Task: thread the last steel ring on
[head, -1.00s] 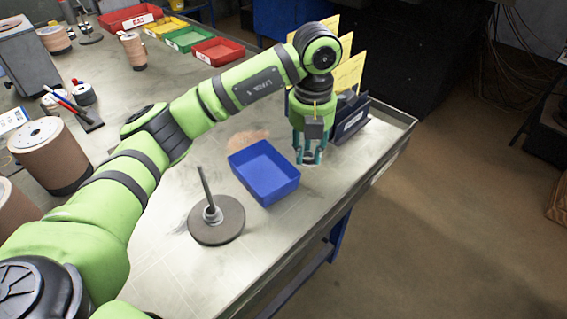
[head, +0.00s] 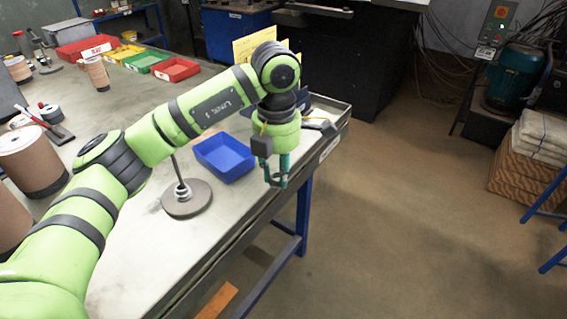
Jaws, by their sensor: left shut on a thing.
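My left gripper (head: 276,184) points down beside the right corner of the blue tray, in front of the bench's right edge in the picture. It is shut on a small steel ring, mostly hidden between the fingertips. The stand has a round dark base (head: 186,203) and a thin upright rod (head: 176,168), left of the blue tray. Small pale metal pieces sit around the rod's foot; I cannot tell how many. The rod's top is close to my arm in the picture. My right gripper is out of view.
The blue tray (head: 224,158) looks empty and lies between the stand and my left gripper. A dark holder with yellow papers (head: 255,42) is partly behind my arm. Brown rolls (head: 32,160) stand at left. Bare bench lies in front of the stand.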

